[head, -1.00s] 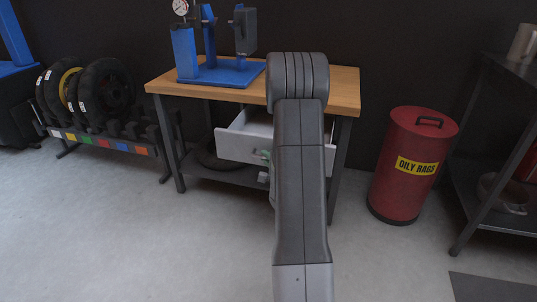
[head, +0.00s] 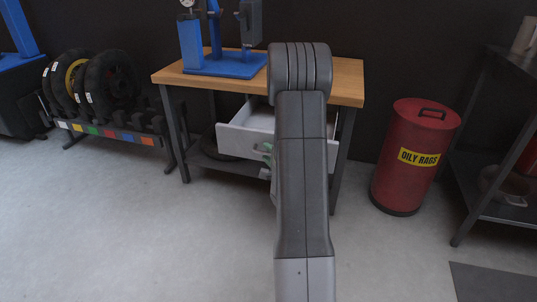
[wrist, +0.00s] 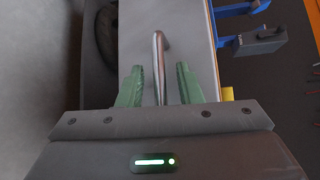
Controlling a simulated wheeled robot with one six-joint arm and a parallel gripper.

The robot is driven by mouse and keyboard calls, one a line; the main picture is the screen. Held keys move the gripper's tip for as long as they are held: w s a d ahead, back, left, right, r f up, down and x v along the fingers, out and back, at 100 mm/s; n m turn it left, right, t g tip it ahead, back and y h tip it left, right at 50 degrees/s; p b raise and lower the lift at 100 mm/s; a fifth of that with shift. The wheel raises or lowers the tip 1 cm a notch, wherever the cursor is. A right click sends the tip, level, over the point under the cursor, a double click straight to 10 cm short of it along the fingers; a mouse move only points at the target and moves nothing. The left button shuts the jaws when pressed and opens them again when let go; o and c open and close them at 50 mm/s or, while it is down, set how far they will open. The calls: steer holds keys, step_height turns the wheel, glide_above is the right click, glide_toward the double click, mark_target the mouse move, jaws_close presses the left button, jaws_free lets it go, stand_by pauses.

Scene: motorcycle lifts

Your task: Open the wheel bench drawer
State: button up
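The wheel bench (head: 350,85) has a wooden top and dark legs. Its pale grey drawer (head: 236,141) stands pulled out below the top, with part of its inside showing. My arm hides the drawer's right part. In the wrist view the drawer front (wrist: 133,30) fills the upper middle, with a metal bar handle (wrist: 158,55) on it. My gripper (wrist: 158,88) has green fingers, one on each side of the handle, with a visible gap on both sides. It is open. In the head view only a bit of green finger (head: 267,148) shows beside my arm, at the drawer front.
A blue wheel stand (head: 235,65) stands on the bench top. A tyre rack (head: 110,133) is at left, a red oily rags bin (head: 412,165) at right, and a dark shelf (head: 500,212) beyond it. The floor in front is clear.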

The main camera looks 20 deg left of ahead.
steer(key=p+v, duration=0.2)
steer(key=v, duration=1.2)
steer(key=shift+p, duration=0.35)
steer(key=shift+a, duration=0.1)
steer(key=b+x, duration=0.2)
steer(key=x, duration=1.1)
steer(key=shift+w+a+f+b, duration=0.1)
steer(key=shift+w+a+b, duration=0.1)
steer(key=shift+b, duration=0.15)
steer(key=shift+w+a, duration=0.15)
steer(key=shift+w, duration=0.15)
